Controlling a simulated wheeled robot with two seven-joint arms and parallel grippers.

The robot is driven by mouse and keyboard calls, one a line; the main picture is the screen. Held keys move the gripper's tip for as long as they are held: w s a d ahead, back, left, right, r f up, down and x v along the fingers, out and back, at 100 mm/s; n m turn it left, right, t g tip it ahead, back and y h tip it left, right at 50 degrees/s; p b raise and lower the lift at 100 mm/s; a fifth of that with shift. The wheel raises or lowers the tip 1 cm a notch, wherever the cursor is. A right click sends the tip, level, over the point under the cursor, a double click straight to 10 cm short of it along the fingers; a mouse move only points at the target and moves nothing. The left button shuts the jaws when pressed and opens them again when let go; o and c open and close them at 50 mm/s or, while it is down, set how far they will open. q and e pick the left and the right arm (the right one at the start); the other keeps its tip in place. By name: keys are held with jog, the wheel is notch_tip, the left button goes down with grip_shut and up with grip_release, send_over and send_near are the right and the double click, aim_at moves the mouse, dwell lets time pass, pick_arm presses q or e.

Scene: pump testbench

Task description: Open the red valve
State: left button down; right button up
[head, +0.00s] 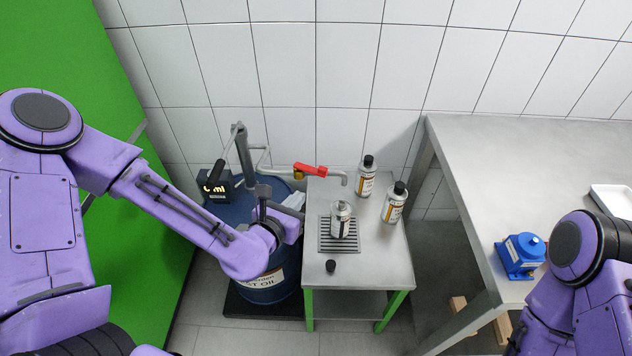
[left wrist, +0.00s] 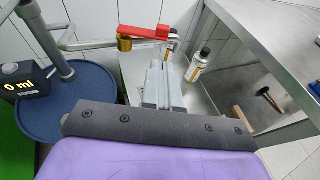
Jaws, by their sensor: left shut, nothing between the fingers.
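The red valve handle (head: 311,170) sits on a grey pipe that runs from the blue drum (head: 222,205) to a spout over the small metal table. In the left wrist view the red handle (left wrist: 146,32) lies roughly along the pipe, above a brass-coloured valve body (left wrist: 125,44). My left gripper (head: 295,200) is below and slightly left of the handle, apart from it. In the left wrist view its pale fingers (left wrist: 165,84) are together and empty, pointing up toward the valve. My right gripper is out of view; only part of the right arm shows at lower right.
An open-looking bottle (head: 340,220) stands on the drain grate, with a black cap (head: 330,265) nearby. The meter (left wrist: 18,82) reads 0 ml. A larger steel bench (head: 490,170) at right carries a blue pump (head: 521,256).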

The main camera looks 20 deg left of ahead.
aim_at(325, 171)
pick_arm(q)
jog(key=b+x, duration=0.2)
jog(key=x, duration=0.1)
jog(key=b+x, duration=0.3)
jog(key=x, duration=0.1)
jog(key=r+b+x, duration=0.1)
jog(key=b+x, duration=0.2)
jog(key=shift+w+d+f, duration=0.15)
jog(key=shift+w, duration=0.2)
jog(key=shift+w+d+f+n+y+b, duration=0.25)
jog(key=shift+n+y+b, duration=0.15)
jog(key=shift+y+b, duration=0.15)
jog(key=w+n+y+b, duration=0.1)
jog(key=y, duration=0.1)
jog(key=w+d+n+y+b, duration=0.1)
jog(key=n+y+b, duration=0.1)
jog(key=shift+w+f+b, duration=0.1)
jog(key=shift+w+b, duration=0.05)
jog(key=shift+b, duration=0.15)
jog(key=shift+w+d+n+y, duration=0.15)
jog(key=shift+w+n+y, duration=0.15)
jog(key=shift+n+y, duration=0.2)
jog(key=shift+g, duration=0.4)
jog(key=shift+r, duration=0.35)
jog(key=shift+s, duration=0.1)
